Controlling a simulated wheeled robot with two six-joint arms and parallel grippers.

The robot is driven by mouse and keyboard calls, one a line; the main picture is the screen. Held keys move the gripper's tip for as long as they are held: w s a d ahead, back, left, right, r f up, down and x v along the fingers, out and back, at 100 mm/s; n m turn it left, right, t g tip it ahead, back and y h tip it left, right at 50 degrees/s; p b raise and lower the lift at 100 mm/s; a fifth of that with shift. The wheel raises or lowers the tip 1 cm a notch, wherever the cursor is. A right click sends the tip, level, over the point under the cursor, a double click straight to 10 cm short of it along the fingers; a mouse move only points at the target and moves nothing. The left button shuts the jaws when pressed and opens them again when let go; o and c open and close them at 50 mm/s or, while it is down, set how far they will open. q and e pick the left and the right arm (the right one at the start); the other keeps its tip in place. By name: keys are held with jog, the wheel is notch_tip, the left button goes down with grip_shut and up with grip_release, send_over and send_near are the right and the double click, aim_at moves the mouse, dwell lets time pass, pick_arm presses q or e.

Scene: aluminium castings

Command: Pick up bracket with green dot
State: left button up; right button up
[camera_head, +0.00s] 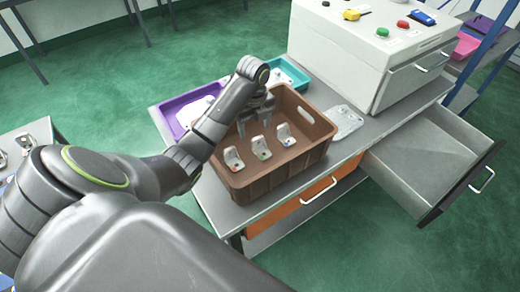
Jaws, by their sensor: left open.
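The brown crate (262,182) stands on the grey table and holds three pale metal brackets in a row. The middle bracket (260,147) carries a small green dot. The left bracket (233,157) and the right bracket (285,134) appear to carry red dots. My left gripper (256,124) is open, above the far part of the crate, behind the row of brackets. It appears empty and apart from the green-dot bracket. My right gripper is out of view.
A purple tray (168,114) and a teal tray (297,76) stand behind the crate. A white cabinet (350,62) with buttons is at the right. A flat pale part (346,123) lies beside the crate. An open drawer (425,165) juts out at the right.

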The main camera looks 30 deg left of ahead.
aim_at(257, 138)
pick_arm(q)
jog(key=f, duration=0.2)
jog(key=d+f, duration=0.1)
jog(key=f, duration=0.1)
jog(key=shift+w+f, duration=0.1)
jog(key=shift+f, duration=0.05)
jog(key=shift+a+f, duration=0.1)
jog(key=shift+f, duration=0.35)
jog(key=c, duration=1.1)
